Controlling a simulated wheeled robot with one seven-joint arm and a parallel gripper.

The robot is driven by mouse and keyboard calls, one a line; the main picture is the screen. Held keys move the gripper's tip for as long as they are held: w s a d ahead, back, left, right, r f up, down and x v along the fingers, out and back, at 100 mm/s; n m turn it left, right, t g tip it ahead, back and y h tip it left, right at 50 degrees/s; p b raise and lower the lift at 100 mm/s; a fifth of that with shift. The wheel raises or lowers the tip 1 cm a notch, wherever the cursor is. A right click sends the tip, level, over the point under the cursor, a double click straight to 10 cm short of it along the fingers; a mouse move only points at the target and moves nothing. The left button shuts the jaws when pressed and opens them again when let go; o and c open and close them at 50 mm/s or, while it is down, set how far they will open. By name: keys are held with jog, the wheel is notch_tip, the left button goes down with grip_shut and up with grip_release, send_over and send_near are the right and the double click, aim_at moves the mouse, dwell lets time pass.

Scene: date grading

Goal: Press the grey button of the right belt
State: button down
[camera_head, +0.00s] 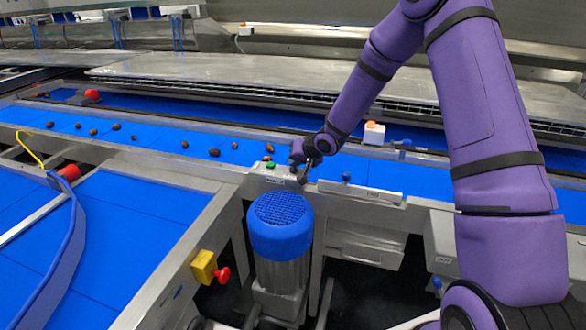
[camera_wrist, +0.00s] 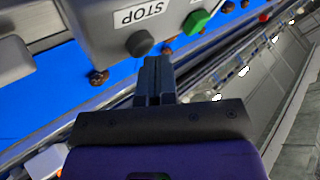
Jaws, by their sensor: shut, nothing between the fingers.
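The grey button (camera_wrist: 140,43) is a dark round knob beside a STOP label on a grey control box (camera_wrist: 95,25). A green button (camera_wrist: 196,21) sits on the same box, right of the grey one in the wrist view. In the head view the box (camera_head: 262,178) stands at the near edge of the blue belt, behind a blue-capped motor. My gripper (camera_wrist: 157,60) is shut and empty, its tips just below and right of the grey button. I cannot tell whether they touch it. In the head view my gripper (camera_head: 302,180) is at the box's right end and hides the grey button.
Several brown dates (camera_head: 185,145) lie on the blue belt (camera_head: 150,140). The blue-capped motor (camera_head: 281,225) stands in front of the box. A yellow box with a red knob (camera_head: 204,267) is on the near frame. A white box with an orange top (camera_head: 374,133) stands behind the belt.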

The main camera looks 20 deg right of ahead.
aim_at(295, 168)
jog(key=shift+r, duration=0.75)
jog(key=shift+r, duration=0.1)
jog(key=shift+r, duration=2.4)
jog(key=shift+r, duration=0.1)
